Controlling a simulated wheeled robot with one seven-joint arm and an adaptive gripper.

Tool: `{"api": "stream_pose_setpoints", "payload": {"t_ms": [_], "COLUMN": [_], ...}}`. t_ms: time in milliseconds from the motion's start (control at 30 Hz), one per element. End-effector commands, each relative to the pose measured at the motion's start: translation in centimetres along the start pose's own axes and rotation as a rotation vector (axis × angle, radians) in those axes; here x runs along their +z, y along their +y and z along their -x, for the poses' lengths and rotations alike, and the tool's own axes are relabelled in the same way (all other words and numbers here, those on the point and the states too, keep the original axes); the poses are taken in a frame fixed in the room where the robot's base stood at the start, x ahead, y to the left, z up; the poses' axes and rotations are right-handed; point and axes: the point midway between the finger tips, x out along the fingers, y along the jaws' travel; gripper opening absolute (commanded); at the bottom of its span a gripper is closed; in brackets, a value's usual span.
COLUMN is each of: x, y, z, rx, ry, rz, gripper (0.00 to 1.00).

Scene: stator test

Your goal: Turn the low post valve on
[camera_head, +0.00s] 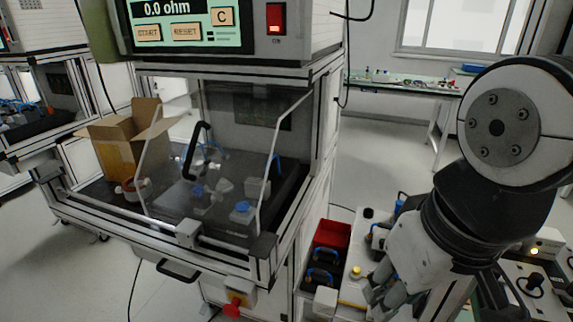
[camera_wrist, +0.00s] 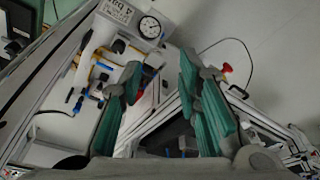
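My gripper (camera_wrist: 160,68) is open in the wrist view, with its two green-padded fingers apart and nothing seen between them. In the head view my gripper (camera_head: 385,292) hangs at the lower right, beside the white bench surface. In the wrist view a pale panel carries a round gauge (camera_wrist: 150,27) and small blue, yellow and black fittings (camera_wrist: 100,85), left of and beyond my left finger. I cannot tell which fitting is the low post valve, or how its handle stands. My arm hides part of this bench in the head view.
A test station with a clear guard (camera_head: 270,165) stands left in the head view. A red bin (camera_head: 331,235) sits between it and the bench. A red knob on a yellow base (camera_head: 233,305) is on the station's front. Open floor lies behind.

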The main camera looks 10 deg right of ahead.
Motion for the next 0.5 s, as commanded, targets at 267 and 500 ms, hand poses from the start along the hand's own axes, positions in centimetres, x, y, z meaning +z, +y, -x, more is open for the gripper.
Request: {"api": "stream_pose_setpoints", "payload": {"t_ms": [267, 500], "x": [0.9, 1.8], "y": [-0.1, -0.1], "z": [-3.6, -6.3], "rx": [-0.001, -0.002], "ry": [-0.053, -0.097], "rz": [-0.002, -0.004], "gripper": [0.31, 0.31]}}
